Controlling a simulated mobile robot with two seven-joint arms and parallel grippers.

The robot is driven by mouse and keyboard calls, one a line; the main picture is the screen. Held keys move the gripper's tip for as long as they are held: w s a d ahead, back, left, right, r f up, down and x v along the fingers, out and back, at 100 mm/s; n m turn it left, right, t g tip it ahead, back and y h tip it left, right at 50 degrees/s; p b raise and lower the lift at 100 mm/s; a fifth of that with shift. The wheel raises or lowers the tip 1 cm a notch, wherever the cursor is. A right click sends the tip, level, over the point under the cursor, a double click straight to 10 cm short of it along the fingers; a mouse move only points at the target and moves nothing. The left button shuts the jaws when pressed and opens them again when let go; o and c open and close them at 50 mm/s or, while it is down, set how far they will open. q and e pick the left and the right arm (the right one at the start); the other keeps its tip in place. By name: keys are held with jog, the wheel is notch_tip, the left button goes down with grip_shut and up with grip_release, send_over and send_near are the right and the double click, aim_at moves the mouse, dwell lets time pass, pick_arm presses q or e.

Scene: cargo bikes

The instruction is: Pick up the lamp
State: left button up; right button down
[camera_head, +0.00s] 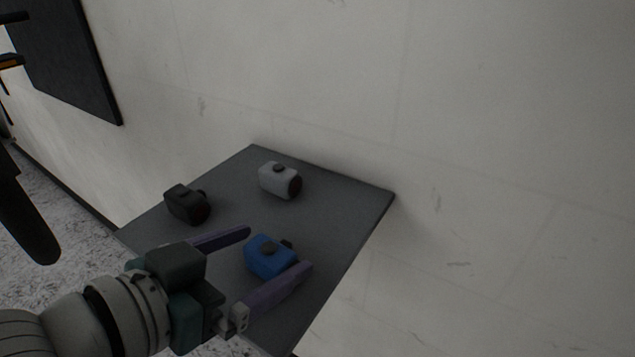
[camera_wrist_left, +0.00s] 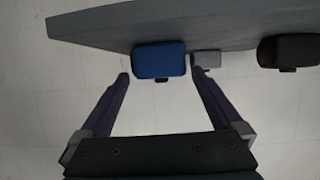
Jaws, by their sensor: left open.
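Three small lamps stand on a dark grey shelf (camera_head: 345,200): a blue one (camera_head: 268,257) nearest me, a black one (camera_head: 186,204) at the left and a light grey one (camera_head: 280,180) farther back. My left gripper (camera_head: 280,249) is open, its purple fingers on either side of the blue lamp in the head view. In the left wrist view the blue lamp (camera_wrist_left: 159,60) lies between and just beyond the fingertips (camera_wrist_left: 160,73). I cannot tell whether a finger touches it. The grey lamp (camera_wrist_left: 206,60) shows near the other fingertip. My right gripper is not in view.
A pale wall (camera_head: 480,150) runs behind the shelf. A dark panel (camera_head: 62,55) hangs on it at upper left, and dark bike-like parts show at the left edge. The shelf's right part is bare.

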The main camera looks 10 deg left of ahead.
aim_at(286, 242)
pick_arm(q)
jog(key=shift+f+x, duration=0.1)
jog(key=shift+x, duration=1.2)
jog(key=shift+f+x, duration=0.15)
jog(key=shift+x, duration=1.2)
jog(key=shift+a, duration=0.1)
jog(key=c, duration=1.3)
jog(key=shift+c, duration=0.2)
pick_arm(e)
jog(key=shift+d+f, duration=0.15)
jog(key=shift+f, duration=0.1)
